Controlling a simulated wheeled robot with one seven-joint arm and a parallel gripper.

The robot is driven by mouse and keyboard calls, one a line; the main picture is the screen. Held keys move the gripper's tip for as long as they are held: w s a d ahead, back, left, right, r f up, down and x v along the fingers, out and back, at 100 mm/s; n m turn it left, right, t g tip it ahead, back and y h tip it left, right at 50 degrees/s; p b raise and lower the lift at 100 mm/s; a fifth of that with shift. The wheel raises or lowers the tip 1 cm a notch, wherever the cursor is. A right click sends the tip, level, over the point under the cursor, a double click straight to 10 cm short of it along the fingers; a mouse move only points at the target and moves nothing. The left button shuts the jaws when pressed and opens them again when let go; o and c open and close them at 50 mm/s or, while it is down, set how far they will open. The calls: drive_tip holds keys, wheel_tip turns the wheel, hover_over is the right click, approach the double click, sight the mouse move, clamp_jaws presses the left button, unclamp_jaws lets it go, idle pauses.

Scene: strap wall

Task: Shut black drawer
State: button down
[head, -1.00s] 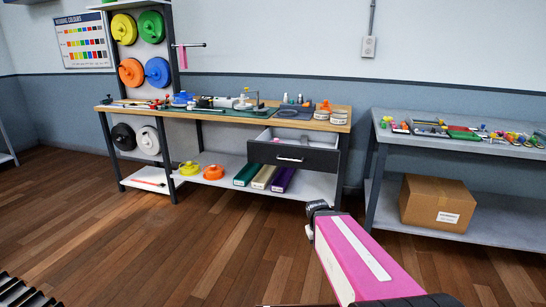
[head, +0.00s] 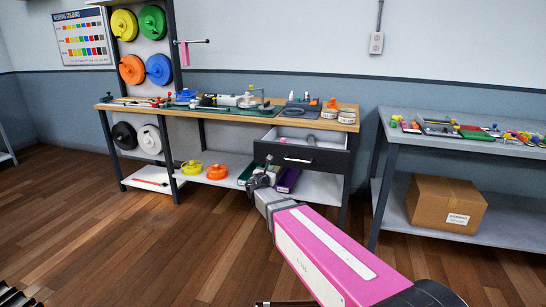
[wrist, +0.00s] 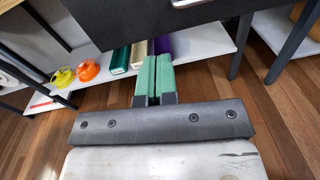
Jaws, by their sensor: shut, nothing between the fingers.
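The black drawer (head: 302,157) stands pulled out under the right end of the wooden workbench (head: 232,112). Its light interior and the bar handle on its front show in the head view. In the wrist view the dark drawer front (wrist: 130,18) fills the top, with part of the handle at the top edge. My gripper (head: 256,178) is in front of and below the drawer, apart from it. In the wrist view its green fingers (wrist: 153,78) are together with nothing between them.
Green, cream and purple boxes (wrist: 160,45) lie on the lower shelf below the drawer. Yellow and orange reels (head: 203,170) sit left of them. A side table (head: 465,148) with a cardboard box (head: 446,204) beneath stands at right. The wooden floor in front is clear.

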drive_tip(key=w+a+n, duration=0.1)
drive_tip(key=a+n, duration=0.1)
approach(276, 154)
drive_tip(key=shift+t+y, duration=0.4)
drive_tip(key=x, duration=0.7)
drive_tip(key=shift+w+d+f, duration=0.15)
drive_tip(key=shift+d, duration=0.3)
drive_tip(key=x, duration=2.9)
drive_tip(key=shift+f, duration=0.15)
drive_tip(key=shift+w, duration=0.25)
